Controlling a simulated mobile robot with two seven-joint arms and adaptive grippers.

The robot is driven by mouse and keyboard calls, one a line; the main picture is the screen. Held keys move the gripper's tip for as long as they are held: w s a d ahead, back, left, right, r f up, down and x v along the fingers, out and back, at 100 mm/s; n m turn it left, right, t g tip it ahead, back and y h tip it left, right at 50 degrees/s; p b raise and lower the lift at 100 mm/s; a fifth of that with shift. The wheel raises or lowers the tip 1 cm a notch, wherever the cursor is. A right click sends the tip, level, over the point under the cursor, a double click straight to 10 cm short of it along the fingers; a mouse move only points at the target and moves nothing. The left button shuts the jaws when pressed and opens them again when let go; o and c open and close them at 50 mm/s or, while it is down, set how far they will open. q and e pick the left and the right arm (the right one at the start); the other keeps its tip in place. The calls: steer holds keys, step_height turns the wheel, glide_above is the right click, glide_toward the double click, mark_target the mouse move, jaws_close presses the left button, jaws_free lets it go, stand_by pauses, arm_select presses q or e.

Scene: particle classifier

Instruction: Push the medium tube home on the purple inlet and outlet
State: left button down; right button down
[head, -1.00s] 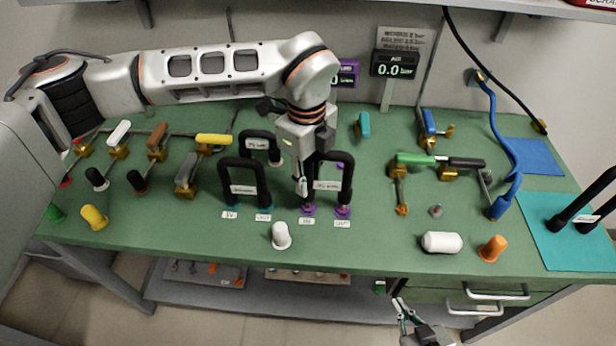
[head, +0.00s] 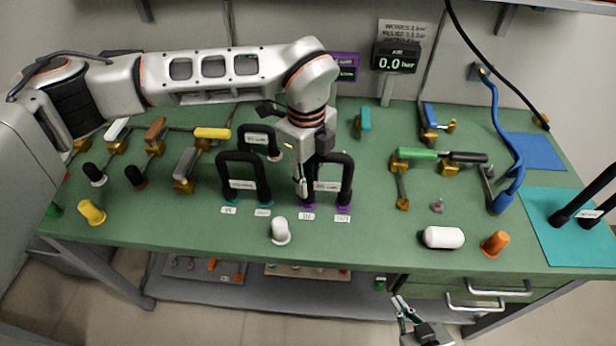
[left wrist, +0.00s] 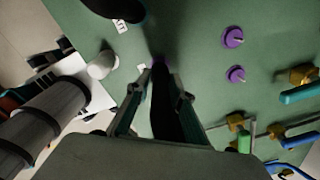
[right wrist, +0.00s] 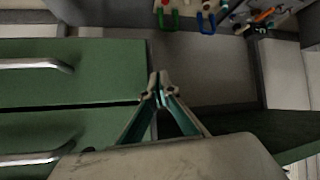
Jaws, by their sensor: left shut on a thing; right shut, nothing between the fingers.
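The medium tube (head: 347,178) is a black upside-down U with a white label. It stands upright with its legs on the purple inlet and outlet (head: 343,206); only a thin purple rim shows under each leg. My left gripper (head: 303,188) is shut around its left leg. In the left wrist view the black leg (left wrist: 163,105) runs between the fingers, with a bit of purple at its end. How deep each leg sits cannot be told exactly. My right gripper (head: 402,308) is shut and empty, below the table's front edge; the right wrist view shows its tips together (right wrist: 158,92).
Another black U tube (head: 263,178) stands close on the left, and one (head: 275,142) behind. A white plug (head: 281,231) is in front. A white capsule (head: 443,237) and orange plug (head: 495,243) lie front right. Two purple discs (left wrist: 233,37) show in the left wrist view.

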arm_select(q)
steer(key=shift+f, duration=0.6)
steer(key=c, duration=1.7)
jaws_free()
step_height(320, 180, up, 12)
steer(key=shift+a, duration=0.1)
